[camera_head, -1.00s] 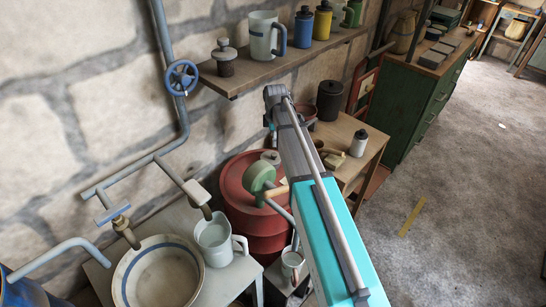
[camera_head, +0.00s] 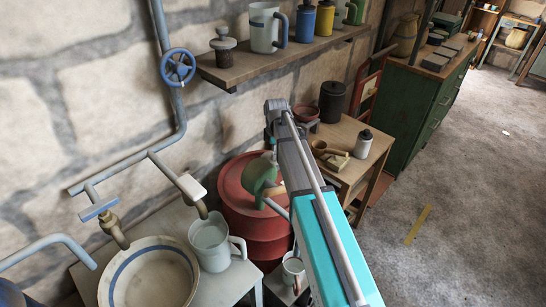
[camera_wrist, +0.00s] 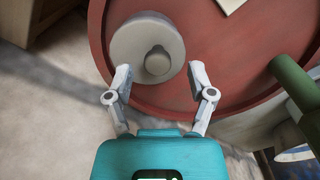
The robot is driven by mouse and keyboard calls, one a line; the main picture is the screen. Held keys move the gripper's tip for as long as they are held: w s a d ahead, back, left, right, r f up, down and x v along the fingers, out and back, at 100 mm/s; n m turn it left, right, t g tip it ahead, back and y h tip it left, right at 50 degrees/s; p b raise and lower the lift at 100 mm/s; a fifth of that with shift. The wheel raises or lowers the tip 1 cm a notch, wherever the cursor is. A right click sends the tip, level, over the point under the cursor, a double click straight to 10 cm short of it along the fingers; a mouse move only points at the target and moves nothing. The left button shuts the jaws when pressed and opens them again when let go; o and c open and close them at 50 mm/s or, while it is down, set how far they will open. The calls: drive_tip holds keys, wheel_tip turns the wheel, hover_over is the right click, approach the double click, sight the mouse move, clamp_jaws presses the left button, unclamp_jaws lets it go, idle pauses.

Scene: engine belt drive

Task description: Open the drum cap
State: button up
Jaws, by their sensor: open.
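The red drum (camera_head: 235,185) stands between the wash table and the small wooden table. In the wrist view its red top (camera_wrist: 215,75) fills much of the picture. The drum cap (camera_wrist: 147,47) is a pale round disc with a small knob in its middle, near the drum's rim. My gripper (camera_wrist: 161,72) is open, with one fingertip on each side of the cap's near part. I cannot tell whether the fingertips touch the cap. In the head view my arm and a green round part hide the cap and my gripper.
A green round part on a pipe (camera_head: 260,178) stands close beside my arm; a green cylinder (camera_wrist: 295,88) shows at the right in the wrist view. A basin (camera_head: 150,280) and jug (camera_head: 215,243) stand at the left. Small table (camera_head: 345,130) stands right.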

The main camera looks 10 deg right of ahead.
drive_tip(key=shift+f, duration=0.3)
drive_tip(key=shift+s, duration=0.1)
clamp_jaws()
